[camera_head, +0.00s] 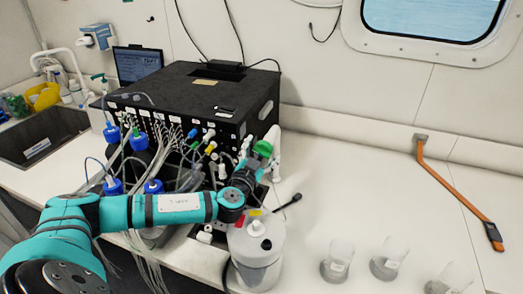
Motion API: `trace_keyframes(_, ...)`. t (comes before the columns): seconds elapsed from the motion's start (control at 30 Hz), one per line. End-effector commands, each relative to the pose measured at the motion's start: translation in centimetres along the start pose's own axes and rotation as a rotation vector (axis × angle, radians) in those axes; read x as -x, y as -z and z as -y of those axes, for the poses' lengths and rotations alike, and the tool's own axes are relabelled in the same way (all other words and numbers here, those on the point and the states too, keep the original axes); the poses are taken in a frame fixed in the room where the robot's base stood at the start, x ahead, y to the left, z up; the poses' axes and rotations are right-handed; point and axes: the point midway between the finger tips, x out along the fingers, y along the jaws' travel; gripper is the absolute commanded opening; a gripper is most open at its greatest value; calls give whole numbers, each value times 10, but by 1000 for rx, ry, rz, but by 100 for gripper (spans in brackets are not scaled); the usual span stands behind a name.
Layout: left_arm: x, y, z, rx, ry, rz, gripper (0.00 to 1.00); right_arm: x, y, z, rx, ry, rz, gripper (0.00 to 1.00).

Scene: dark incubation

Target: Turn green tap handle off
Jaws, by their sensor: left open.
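A small green tap handle (263,149) shows at the front right corner of the black box, beside a white fitting. My left arm comes in from the left across the bench front. My left gripper (256,165) is open, right at the green handle, and partly hides what lies below it. The view is too small to tell whether its fingers touch the handle. My right gripper is not in view.
A black box (200,85) with many tubes and cables stands behind my arm. Blue-capped bottles (139,141) crowd its left front. A white container (257,255) stands below the gripper. Glass beakers (338,262) stand front right. The right bench is mostly clear, with an orange strap (452,186).

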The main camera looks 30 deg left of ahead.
Motion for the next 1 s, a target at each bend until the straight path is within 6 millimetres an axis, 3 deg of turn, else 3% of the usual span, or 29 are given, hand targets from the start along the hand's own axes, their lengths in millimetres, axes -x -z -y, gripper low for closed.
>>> trace_keyframes(0.23,0,0,0,0,0,0,74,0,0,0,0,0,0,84)
trace_keyframes(0.63,0,0,0,-1,0,0,22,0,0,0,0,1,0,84)
trace_keyframes(1.0,0,-2,0,-59,0,1,20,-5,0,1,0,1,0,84)
